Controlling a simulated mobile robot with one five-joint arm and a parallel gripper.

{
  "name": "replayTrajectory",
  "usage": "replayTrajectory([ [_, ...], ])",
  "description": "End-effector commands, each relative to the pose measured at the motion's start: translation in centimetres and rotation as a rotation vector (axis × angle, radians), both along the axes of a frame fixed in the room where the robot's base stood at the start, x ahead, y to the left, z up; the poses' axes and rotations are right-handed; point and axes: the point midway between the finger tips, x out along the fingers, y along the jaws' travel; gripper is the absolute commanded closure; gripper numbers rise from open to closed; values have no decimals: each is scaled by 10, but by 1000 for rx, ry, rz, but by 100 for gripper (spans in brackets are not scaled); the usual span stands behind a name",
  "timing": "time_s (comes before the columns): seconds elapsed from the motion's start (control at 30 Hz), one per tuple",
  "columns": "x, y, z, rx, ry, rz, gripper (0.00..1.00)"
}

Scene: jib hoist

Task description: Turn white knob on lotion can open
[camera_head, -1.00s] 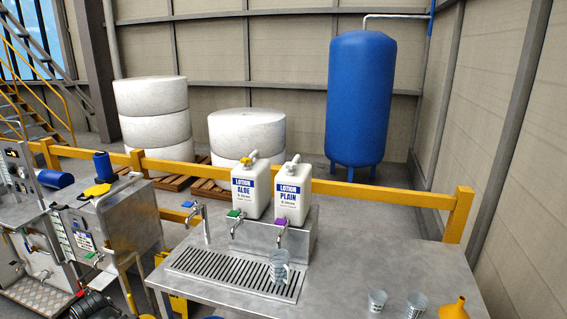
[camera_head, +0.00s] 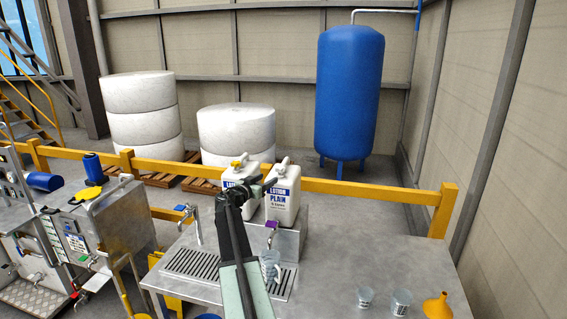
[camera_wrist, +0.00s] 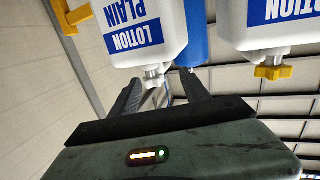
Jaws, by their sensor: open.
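The white LOTION PLAIN can (camera_head: 285,196) stands upright on the steel stand, with its cap at the top. In the wrist view, which is turned over, this can (camera_wrist: 143,32) hangs at the top centre with its white knob (camera_wrist: 154,77) pointing down. My gripper (camera_wrist: 162,76) is open, with its two dark fingers apart and the white knob showing between them in the picture. I cannot tell how close they are to it. In the head view my arm covers most of the neighbouring LOTION can (camera_head: 234,177); its yellow knob (camera_wrist: 273,72) shows in the wrist view.
A purple tap handle (camera_head: 271,225) is below the PLAIN can. A clear jug (camera_head: 270,265) stands on the drain grate. Two cups (camera_head: 401,301) and a yellow funnel (camera_head: 437,306) are at the right of the bench. A yellow rail (camera_head: 370,190) runs behind the cans.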

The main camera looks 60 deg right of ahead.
Motion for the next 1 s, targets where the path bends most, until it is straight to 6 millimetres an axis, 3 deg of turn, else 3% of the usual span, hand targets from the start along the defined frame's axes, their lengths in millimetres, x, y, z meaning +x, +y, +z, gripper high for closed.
replayTrajectory([
  [0.03, -14, -26, 15, -47, -3, -18, 41],
  [0.07, -16, -31, 19, -60, -9, -18, 41],
  [0.37, -19, -45, 22, -78, -18, -15, 41],
  [0.7, -17, -102, 22, -77, -17, -14, 41],
  [0.8, -18, -111, 22, -77, -17, -14, 41],
  [1.0, -18, -112, 22, -77, -17, -13, 41],
])
